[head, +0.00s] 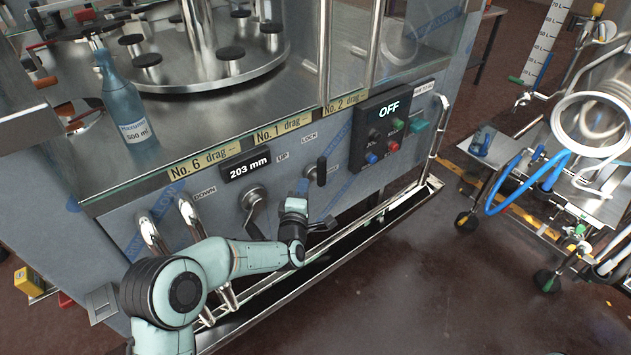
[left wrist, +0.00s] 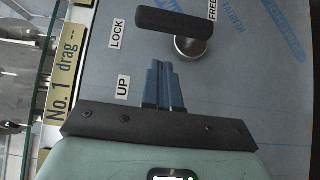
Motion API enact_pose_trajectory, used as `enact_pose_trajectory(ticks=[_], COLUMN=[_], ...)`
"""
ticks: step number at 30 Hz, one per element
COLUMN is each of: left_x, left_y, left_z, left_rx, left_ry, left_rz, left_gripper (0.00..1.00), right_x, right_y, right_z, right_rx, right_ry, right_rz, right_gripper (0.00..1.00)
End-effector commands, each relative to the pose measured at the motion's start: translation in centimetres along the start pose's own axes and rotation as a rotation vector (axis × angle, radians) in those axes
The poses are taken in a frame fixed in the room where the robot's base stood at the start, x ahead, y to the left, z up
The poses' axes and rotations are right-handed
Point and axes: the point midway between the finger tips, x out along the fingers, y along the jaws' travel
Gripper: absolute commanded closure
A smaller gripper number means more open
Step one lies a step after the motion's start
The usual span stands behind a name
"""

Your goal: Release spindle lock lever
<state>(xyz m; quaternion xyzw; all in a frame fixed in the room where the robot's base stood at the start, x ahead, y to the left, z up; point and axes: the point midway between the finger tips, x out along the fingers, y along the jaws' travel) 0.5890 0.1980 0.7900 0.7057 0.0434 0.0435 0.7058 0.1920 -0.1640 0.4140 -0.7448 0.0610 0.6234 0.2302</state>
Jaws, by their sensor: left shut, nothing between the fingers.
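The spindle lock lever (head: 321,171) is a black handle on the grey front panel, just below the LOCK label (head: 309,138). In the left wrist view the lever (left wrist: 172,23) sits on a round metal hub, its long end on the LOCK side; a FREE label (left wrist: 212,10) is at the other side. My left gripper (head: 302,188) is close to the panel, left of and below the lever. Its blue fingers (left wrist: 163,65) are together and empty, near the lever but apart from it. My right gripper is not in view.
A round UP/DOWN control (head: 254,198) is left of my gripper, partly behind my arm. A black switch box (head: 378,130) reading OFF is to the right. A metal rail (head: 370,220) runs along the panel's lower edge. A blue bottle (head: 122,100) stands on the machine's top.

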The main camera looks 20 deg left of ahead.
Motion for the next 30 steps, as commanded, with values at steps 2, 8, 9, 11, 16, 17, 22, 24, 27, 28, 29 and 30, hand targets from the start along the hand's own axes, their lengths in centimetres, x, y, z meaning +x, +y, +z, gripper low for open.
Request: enact_pose_trajectory(ticks=[2,8,9,11,16,17,22,24,27,28,29,30], left_x=[1.3,3.0,3.2,3.4,3.6,3.6,3.5,3.5,3.6,3.6,3.6,3.7], left_y=[-0.1,-0.1,0.0,0.0,0.0,0.0,0.0,0.1,0.2,0.3,0.3,0.4], left_z=[0.4,2.3,2.5,2.7,2.9,2.9,2.9,2.9,2.9,2.9,3.0,3.0], left_rx=[-0.002,-0.001,0.000,0.000,0.000,0.000,0.000,0.002,0.011,0.015,0.020,0.028], left_ry=[-0.002,-0.001,-0.001,-0.001,-0.001,-0.001,-0.001,-0.001,0.000,0.000,0.000,-0.001], left_rz=[0.001,0.000,0.000,0.000,-0.001,-0.001,-0.001,-0.002,-0.010,-0.014,-0.020,-0.028], left_gripper=[1.00,1.00,1.00,1.00,1.00,1.00,1.00,1.00,1.00,1.00,1.00,1.00], right_x=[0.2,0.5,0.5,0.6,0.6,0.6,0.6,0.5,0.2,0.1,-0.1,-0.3], right_y=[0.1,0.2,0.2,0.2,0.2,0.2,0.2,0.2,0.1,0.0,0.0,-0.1], right_z=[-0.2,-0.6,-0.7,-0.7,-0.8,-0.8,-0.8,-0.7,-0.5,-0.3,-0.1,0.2], right_rx=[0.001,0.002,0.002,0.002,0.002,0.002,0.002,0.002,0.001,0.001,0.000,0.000], right_ry=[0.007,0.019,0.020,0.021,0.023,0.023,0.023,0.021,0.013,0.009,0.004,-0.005], right_rz=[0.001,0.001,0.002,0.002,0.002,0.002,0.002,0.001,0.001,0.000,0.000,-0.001], right_gripper=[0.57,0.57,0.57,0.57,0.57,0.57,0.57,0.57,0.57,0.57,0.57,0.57])
